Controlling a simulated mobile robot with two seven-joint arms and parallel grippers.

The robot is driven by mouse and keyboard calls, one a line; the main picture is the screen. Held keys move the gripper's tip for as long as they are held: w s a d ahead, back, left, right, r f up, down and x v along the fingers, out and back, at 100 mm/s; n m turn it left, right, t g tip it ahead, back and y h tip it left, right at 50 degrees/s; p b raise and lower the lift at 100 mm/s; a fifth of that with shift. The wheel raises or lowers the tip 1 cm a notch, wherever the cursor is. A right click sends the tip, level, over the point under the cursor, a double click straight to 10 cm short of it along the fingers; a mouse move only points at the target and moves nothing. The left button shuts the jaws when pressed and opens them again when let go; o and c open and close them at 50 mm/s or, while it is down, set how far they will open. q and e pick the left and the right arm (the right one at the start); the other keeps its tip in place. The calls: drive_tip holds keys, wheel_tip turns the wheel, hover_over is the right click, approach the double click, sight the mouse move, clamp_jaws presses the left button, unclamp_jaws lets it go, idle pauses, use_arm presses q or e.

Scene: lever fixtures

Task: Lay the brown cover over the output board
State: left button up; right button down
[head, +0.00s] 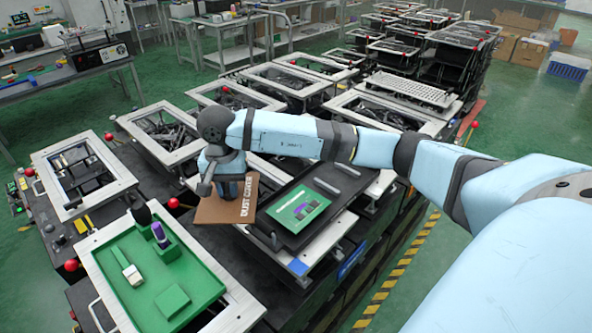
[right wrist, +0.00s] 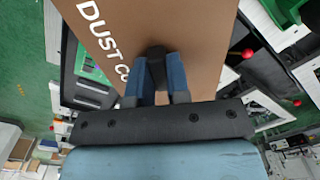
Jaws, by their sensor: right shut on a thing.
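The brown cover (head: 238,203), with white "DUST COVER" lettering, is left of the output board (head: 300,209), a green board with dark and purple parts on a black tray (head: 350,196). My right gripper (head: 230,190) is above the cover. In the right wrist view my right gripper (right wrist: 157,80) is shut on a dark knob on the brown cover (right wrist: 195,30). Part of the green board (right wrist: 92,66) shows left of the cover there. The head view does not show clearly how high the cover is. My left gripper is not in view.
Two grey bars (head: 337,178) lie on the black tray behind the board. A green tray (head: 150,268) with a purple-topped item and blocks is at the front left. Metal-framed fixtures (head: 85,172) and red-knobbed levers (head: 71,265) crowd around.

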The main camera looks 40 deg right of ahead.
sight(246, 188)
drive_tip(key=d+m, duration=0.1)
drive_tip(key=m, duration=0.2)
drive_tip(key=d+f+m, duration=0.1)
drive_tip(key=d+m, duration=0.1)
drive_tip(key=m, duration=0.1)
drive_tip(key=d+m+b, duration=0.1)
drive_tip(key=m, duration=0.3)
drive_tip(key=shift+s+d+f, duration=0.2)
drive_tip(key=shift+s+f, duration=0.05)
drive_tip(key=shift+f, duration=0.15)
drive_tip(key=s+d+f+m+b, duration=0.1)
drive_tip(key=d+m, duration=0.6)
drive_tip(key=m, duration=1)
drive_tip(key=s+d+f+m+b, duration=0.2)
drive_tip(key=d+m, duration=0.5)
drive_tip(key=m, duration=1)
drive_tip(key=shift+d+m+b, duration=0.3)
drive_tip(key=shift+m+b, duration=0.1)
drive_tip(key=shift+b, duration=0.3)
drive_tip(key=shift+s, duration=0.1)
